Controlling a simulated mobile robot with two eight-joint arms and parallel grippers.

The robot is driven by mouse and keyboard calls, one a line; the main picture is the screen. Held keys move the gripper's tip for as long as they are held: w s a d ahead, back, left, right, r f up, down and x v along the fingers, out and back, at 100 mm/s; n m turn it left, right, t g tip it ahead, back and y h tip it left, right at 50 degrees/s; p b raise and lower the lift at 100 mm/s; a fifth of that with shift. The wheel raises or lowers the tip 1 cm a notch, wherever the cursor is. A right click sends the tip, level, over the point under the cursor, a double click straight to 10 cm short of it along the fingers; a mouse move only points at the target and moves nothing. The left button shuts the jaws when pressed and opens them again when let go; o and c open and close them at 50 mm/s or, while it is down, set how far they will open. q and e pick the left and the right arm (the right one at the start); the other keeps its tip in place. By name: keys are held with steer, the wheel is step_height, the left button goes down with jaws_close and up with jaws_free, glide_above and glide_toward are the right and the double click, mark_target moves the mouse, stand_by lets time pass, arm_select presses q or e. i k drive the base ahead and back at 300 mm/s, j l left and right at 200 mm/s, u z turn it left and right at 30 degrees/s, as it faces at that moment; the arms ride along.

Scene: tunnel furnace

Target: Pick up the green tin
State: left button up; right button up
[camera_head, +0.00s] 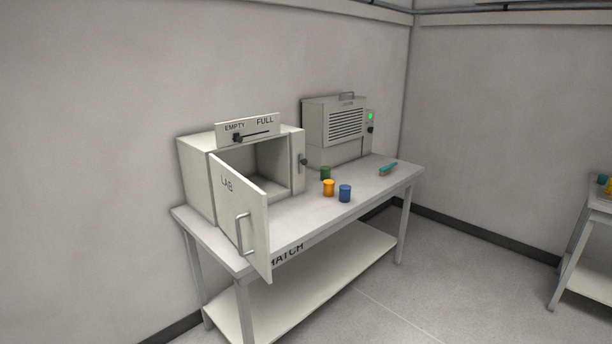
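A small green tin (325,173) stands upright on the grey table (300,217), behind an orange tin (328,188) and a blue tin (345,193). The orange tin stands close in front of it and may hide a little of its lower part. Neither of my grippers shows in the head view.
On the table's left, a cabinet (197,182) has its LAB door (250,208) swung open towards me; its inside looks empty. A louvred machine (333,128) stands behind the tins. A teal-handled brush (388,168) lies right. Another table (600,200) is at the right edge.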

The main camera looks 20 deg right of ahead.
mark_target(325, 171)
steer(key=i+l+u, duration=0.2)
steer(key=l+u, duration=0.2)
steer(key=i+l+u, duration=0.15)
steer(key=l+u, duration=0.25)
steer(key=i+l+u, duration=0.15)
steer(key=l, duration=0.35)
steer(key=i+l+u, duration=0.15)
steer(key=l, duration=0.3)
steer(key=i+l, duration=0.1)
steer(key=l, duration=0.8)
steer(key=i+l+u, duration=0.1)
steer(key=l, duration=0.8)
steer(key=i+l, duration=0.1)
steer(key=l, duration=0.8)
steer(key=i+l+u, duration=0.1)
steer(key=l, duration=0.8)
